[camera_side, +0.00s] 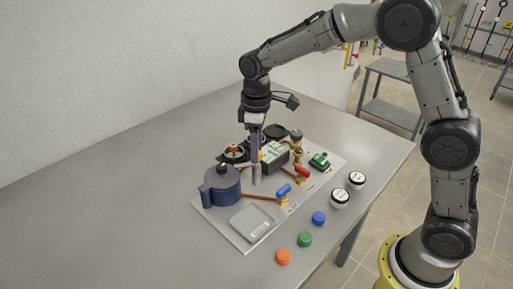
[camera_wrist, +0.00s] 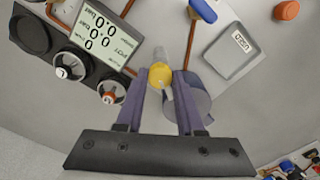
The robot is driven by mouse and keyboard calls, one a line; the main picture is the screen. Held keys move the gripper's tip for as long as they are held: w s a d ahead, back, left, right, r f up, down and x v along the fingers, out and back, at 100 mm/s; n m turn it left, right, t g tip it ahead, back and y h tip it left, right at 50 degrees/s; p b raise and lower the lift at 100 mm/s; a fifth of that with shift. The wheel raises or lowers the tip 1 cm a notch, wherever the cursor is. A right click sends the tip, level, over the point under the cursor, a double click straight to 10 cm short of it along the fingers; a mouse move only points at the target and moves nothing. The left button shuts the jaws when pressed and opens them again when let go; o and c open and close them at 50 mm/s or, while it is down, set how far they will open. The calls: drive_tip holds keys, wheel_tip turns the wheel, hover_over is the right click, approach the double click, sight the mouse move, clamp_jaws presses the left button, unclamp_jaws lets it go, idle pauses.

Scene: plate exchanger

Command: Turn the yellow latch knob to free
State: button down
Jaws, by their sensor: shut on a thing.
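The yellow latch knob (camera_wrist: 160,76) is between my purple fingertips in the wrist view. It tops a pale upright post (camera_wrist: 160,52), which shows in the side view as a light cylinder (camera_side: 256,176) on the board. My gripper (camera_side: 256,146) points straight down over the post in the side view. It also shows in the wrist view (camera_wrist: 162,80), shut on the knob with a finger on each side. In the side view the fingers mostly hide the knob. I cannot read its turn angle.
A dark blue canister (camera_side: 221,190) stands left of the post, close to my fingers. A display box (camera_wrist: 95,35) with dials is on the other side. A blue-handled valve (camera_side: 284,190), red-handled valve (camera_side: 303,172) and grey tray (camera_side: 253,224) share the board. Loose caps lie in front.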

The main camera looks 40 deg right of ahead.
drive_tip(key=m, duration=0.4)
drive_tip(key=shift+m, duration=0.3)
drive_tip(key=m, duration=0.3)
drive_tip(key=shift+m, duration=0.3)
drive_tip(key=m, duration=0.3)
drive_tip(key=shift+m, duration=0.3)
drive_tip(key=shift+r+m, duration=0.1)
drive_tip(key=shift+m, duration=1.8)
drive_tip(key=c, duration=0.5)
unclamp_jaws()
